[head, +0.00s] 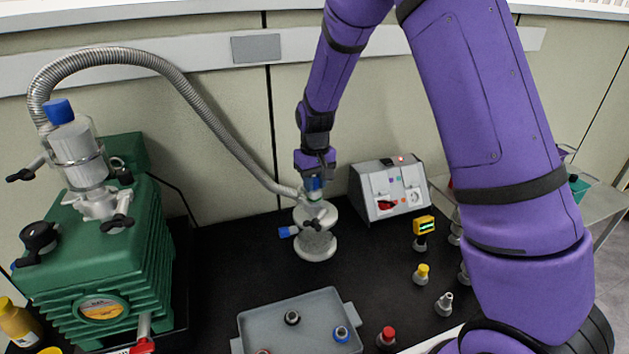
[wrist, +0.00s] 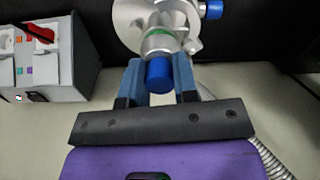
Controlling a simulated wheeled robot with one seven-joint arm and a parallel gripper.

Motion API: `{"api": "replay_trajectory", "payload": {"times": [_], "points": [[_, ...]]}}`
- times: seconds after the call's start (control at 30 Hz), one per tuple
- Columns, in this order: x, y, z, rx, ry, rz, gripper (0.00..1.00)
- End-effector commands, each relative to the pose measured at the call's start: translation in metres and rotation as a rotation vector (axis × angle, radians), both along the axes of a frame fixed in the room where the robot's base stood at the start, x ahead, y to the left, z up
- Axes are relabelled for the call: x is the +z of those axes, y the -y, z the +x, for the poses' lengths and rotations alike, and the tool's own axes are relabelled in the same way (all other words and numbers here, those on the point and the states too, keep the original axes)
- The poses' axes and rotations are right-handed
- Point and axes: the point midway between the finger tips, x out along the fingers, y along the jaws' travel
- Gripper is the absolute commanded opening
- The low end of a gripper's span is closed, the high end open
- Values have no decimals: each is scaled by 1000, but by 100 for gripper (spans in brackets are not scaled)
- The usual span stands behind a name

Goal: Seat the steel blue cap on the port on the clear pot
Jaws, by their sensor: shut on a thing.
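The clear pot (head: 316,245) stands upright on the black bench, with a pale round lid and metal fittings on top. My gripper (head: 313,181) points down over the lid. In the wrist view, my gripper (wrist: 158,70) is shut on the steel blue cap (wrist: 159,73), its blue top between the two blue-grey fingers. The cap's blue also shows in the head view (head: 313,184). It is in line with the port (wrist: 157,42) on the pot, where a green ring shows. The fingers hide part of the join, so I cannot tell whether the cap is fully down.
A ribbed metal hose (head: 222,137) runs from the green pump (head: 110,255) to the pot's top. A blue-handled valve (head: 287,231) sticks out left. A grey control box (head: 388,188) stands close right. A grey tray (head: 262,322) and several capped fittings are in front.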

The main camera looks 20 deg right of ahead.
Motion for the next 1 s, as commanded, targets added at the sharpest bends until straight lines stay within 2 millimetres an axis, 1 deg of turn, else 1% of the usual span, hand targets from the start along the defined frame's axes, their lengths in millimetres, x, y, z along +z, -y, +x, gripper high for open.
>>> {"api": "replay_trajectory", "payload": {"times": [0.93, 0.97, 1.0], "points": [[-8, 0, 0, 0, 0, 0, 0], [-8, 0, 0, 0, 0, 0, 32], [-8, 0, 0, 0, 0, 0, 41]]}}
